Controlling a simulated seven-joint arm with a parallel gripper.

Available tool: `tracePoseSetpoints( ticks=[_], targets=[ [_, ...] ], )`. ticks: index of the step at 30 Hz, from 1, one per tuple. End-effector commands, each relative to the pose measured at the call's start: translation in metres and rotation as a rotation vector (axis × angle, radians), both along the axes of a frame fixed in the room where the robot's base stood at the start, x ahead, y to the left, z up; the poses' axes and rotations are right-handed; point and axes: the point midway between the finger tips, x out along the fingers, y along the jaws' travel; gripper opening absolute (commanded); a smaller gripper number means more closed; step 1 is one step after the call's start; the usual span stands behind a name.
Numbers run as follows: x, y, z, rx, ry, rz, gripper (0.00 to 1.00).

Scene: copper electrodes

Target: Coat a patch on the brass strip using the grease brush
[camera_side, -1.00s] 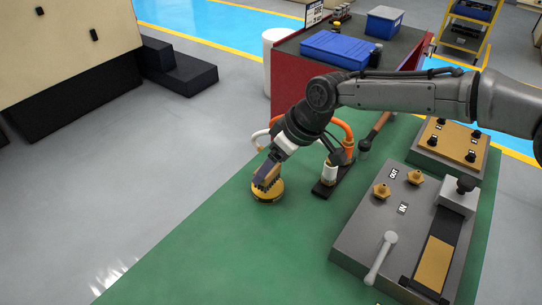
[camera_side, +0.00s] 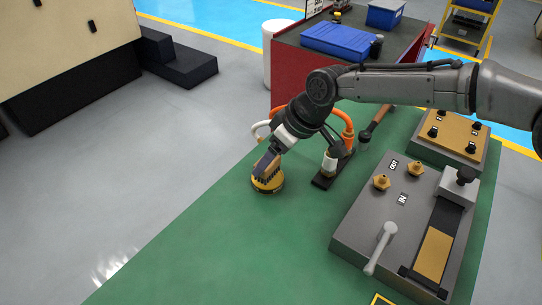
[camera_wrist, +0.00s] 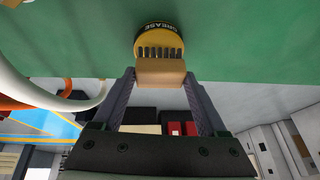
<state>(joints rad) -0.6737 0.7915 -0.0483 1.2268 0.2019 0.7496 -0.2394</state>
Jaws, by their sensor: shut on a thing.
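My gripper (camera_side: 266,162) is shut on the grease brush, at the left part of the green table. In the wrist view, the brush's tan block (camera_wrist: 161,72) is between my fingertips (camera_wrist: 160,76), with dark bristles beyond it. The bristles are at a round yellow tin (camera_side: 267,185) with a black rim lettered GREASE; it also shows in the wrist view (camera_wrist: 158,28). I cannot tell how deep the bristles sit in it. The brass strip (camera_side: 433,255) lies flat on a black band on the grey fixture at the right, well apart from my gripper.
The grey fixture (camera_side: 350,242) carries brass fittings, a lever (camera_side: 381,248) and a black knob. Orange and white hoses (camera_side: 343,118) and a black-based stand (camera_side: 325,181) are close right of my gripper. The table's front middle (camera_side: 230,250) is clear.

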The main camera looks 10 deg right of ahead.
Motion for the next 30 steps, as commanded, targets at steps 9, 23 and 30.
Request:
tracePoseSetpoints(
  ticks=[9,23,30],
  targets=[
    [0.0,0.0,-0.0037,0.0,0.0,0.0,0.15],
    [0.0,0.0,-0.0087,0.0,0.0,0.0,0.15],
    [-0.0001,0.0,-0.01,-0.001,0.001,0.0,0.15]
  ],
)
